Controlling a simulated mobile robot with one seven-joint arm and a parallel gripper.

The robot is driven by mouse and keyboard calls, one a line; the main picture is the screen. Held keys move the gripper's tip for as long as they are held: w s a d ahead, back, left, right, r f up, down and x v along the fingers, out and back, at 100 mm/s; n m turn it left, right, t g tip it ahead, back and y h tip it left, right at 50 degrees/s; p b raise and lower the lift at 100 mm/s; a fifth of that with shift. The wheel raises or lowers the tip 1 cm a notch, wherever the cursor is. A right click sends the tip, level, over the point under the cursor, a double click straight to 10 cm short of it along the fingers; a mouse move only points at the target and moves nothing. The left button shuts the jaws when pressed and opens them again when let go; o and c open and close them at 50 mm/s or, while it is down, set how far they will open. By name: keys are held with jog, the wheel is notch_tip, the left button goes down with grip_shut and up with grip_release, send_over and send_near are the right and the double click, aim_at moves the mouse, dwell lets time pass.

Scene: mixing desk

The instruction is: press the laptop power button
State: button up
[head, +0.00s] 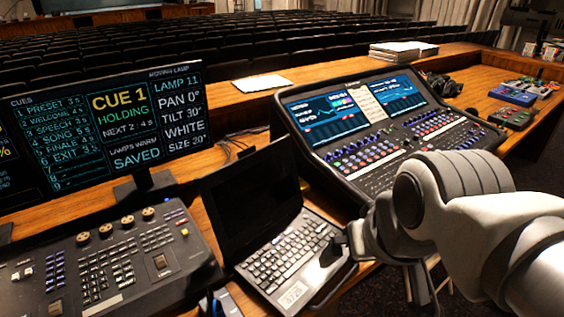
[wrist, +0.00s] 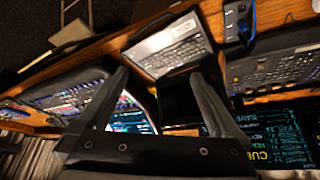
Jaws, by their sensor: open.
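The laptop (head: 272,222) stands open on the desk, in the middle of the head view. Its screen (head: 250,195) is dark. I cannot make out the power button among the keys. My gripper (head: 334,250) is at the right edge of the laptop keyboard in the head view, partly hidden by my arm. In the wrist view my gripper (wrist: 161,78) is open and empty, its two dark fingers spread. The laptop (wrist: 172,46) appears beyond and between them, turned upside down. I cannot tell whether a fingertip touches it.
A mixing console (head: 375,130) with lit screens stands right of the laptop, close to my arm. A lighting desk (head: 105,262) is on the left, below a lit cue monitor (head: 105,120). Papers (head: 262,83) lie behind the laptop. Small coloured boxes (head: 512,95) sit far right.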

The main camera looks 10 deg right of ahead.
grip_shut()
dwell(0.3)
dwell(1.3)
